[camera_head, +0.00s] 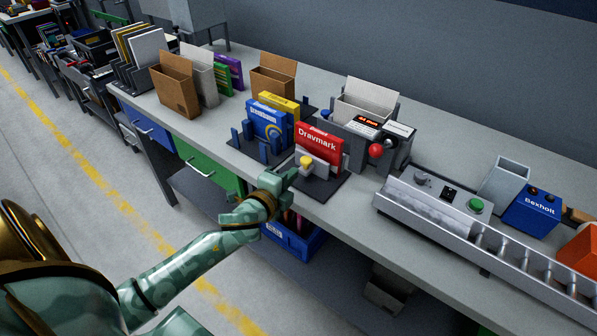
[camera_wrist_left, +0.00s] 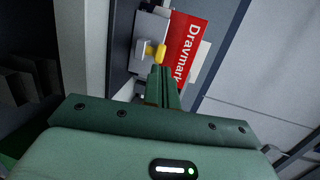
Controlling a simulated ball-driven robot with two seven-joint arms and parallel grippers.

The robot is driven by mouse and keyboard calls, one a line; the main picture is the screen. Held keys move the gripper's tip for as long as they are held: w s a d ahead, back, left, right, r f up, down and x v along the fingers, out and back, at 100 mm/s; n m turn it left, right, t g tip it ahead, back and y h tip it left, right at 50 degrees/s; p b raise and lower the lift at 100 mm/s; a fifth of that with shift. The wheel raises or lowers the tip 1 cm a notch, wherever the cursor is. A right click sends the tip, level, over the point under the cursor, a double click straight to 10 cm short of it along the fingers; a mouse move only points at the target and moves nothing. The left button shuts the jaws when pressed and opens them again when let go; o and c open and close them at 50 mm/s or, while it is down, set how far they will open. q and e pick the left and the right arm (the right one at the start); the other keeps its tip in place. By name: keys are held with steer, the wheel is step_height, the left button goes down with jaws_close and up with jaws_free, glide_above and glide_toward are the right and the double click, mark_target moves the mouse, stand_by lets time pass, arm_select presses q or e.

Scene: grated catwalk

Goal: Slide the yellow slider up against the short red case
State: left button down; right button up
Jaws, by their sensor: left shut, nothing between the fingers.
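The yellow slider (camera_head: 306,160) is a yellow knob on a pale grey block, on a dark base plate at the bench's front edge. It also shows in the left wrist view (camera_wrist_left: 158,53). The red case (camera_head: 319,143), marked Dravmark, stands upright just behind it and shows in the left wrist view (camera_wrist_left: 187,40). I cannot tell whether the block touches the case. My left gripper (camera_head: 291,174) is shut and empty, just to the left of and in front of the slider. In the left wrist view its fingertips (camera_wrist_left: 162,70) are close to the yellow knob. My right gripper is not in view.
A blue case (camera_head: 266,119) and a yellow case (camera_head: 281,104) stand left of the red case. A grey device with a red ball knob (camera_head: 376,151) stands to the right. A roller conveyor (camera_head: 430,205) lies farther right. Bare bench top separates them.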

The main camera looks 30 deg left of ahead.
mark_target(304, 164)
arm_select(q)
steer(key=w, duration=0.3)
steer(key=shift+w+a+f+b, duration=0.1)
steer(key=shift+w+f+b, duration=0.2)
steer(key=shift+f+b, duration=0.1)
steer(key=shift+w, duration=0.1)
